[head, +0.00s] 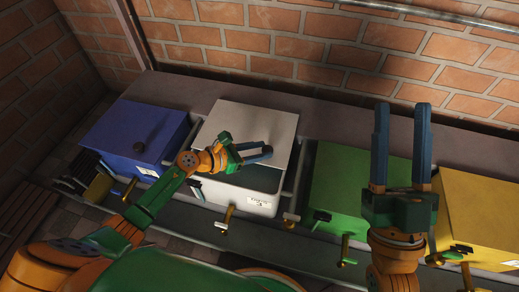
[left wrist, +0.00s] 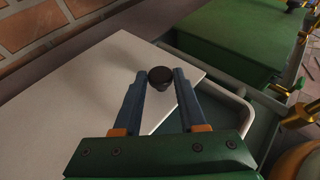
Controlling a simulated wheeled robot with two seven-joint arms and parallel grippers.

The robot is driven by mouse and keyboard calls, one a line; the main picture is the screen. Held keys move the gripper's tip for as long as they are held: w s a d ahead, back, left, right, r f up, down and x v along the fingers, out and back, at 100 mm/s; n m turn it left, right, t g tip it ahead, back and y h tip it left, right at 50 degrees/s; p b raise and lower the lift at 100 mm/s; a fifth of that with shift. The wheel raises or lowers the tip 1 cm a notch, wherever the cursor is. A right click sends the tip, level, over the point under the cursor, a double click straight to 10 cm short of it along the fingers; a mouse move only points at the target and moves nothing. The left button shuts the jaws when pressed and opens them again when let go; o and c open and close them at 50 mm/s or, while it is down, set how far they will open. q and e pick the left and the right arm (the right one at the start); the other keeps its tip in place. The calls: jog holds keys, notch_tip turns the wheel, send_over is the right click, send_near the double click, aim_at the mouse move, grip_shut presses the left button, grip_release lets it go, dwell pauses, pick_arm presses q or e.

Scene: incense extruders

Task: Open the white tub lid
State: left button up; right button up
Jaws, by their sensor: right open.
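The white tub (head: 235,200) stands between the blue and green tubs. Its white lid (head: 245,119) sits shifted toward the wall, leaving the front part of the tub uncovered with a grey interior showing. My left gripper (head: 268,150) is over the lid. In the left wrist view, the fingers of my left gripper (left wrist: 160,74) close in on both sides of the lid's dark round knob (left wrist: 160,75). The lid (left wrist: 100,85) shows there with its edge beside the open part of the tub. My right gripper (head: 402,108) is open and empty, raised in front of the green tub.
The blue tub (head: 120,130) with a dark knob stands at left. The green tub (head: 345,185) and yellow tub (head: 475,205) stand at right. Small taps line the front. A brick wall (head: 300,45) rises behind a narrow bare ledge.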

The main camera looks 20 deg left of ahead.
pick_arm(q)
grip_shut()
dwell(1.1)
